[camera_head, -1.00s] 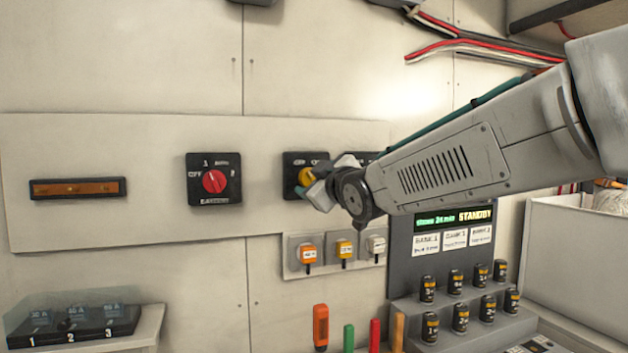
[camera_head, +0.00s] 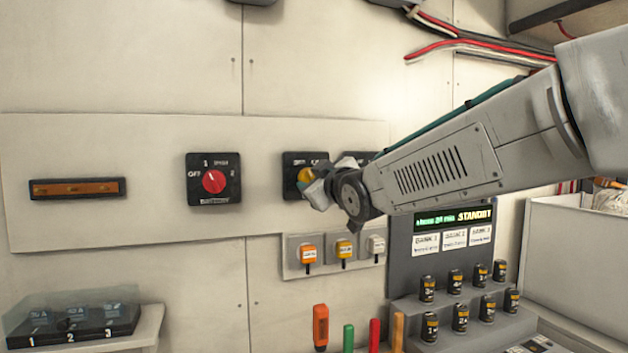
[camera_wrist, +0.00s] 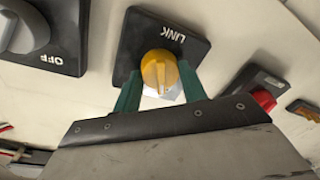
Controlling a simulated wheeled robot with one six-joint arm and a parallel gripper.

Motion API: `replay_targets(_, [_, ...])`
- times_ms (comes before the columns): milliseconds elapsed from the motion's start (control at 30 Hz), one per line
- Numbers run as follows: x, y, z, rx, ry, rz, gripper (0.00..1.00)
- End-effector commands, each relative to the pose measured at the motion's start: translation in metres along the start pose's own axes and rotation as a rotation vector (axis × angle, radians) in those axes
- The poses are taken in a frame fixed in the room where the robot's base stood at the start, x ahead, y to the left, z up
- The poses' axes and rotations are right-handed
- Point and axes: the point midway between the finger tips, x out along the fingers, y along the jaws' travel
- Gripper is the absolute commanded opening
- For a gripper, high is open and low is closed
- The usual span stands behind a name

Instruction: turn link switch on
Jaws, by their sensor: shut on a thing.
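The link switch is a black square plate (camera_wrist: 172,30) with a yellow round knob (camera_wrist: 158,72), marked LINK in the wrist view. In the head view its yellow knob (camera_head: 305,176) is partly hidden behind my gripper. My gripper (camera_wrist: 158,85) has its two green fingers on either side of the yellow knob and is shut on it. In the head view my gripper (camera_head: 312,185) reaches the switch from the right. The plate's position markings are too blurred to read.
A red-knobbed switch (camera_head: 213,181) is left of the link switch. Another dark switch with a grey knob (camera_wrist: 22,30), marked OFF, is beside it on the other side.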

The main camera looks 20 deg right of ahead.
Motion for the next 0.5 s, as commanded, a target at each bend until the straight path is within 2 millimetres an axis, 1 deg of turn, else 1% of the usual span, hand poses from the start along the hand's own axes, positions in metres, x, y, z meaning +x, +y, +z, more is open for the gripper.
replay_targets(167, [0.0002, -0.0002, -0.0002, 0.127, 0.012, 0.008, 0.19])
replay_targets(500, [0.0002, -0.0002, 0.0004, 0.446, 0.035, 0.028, 0.19])
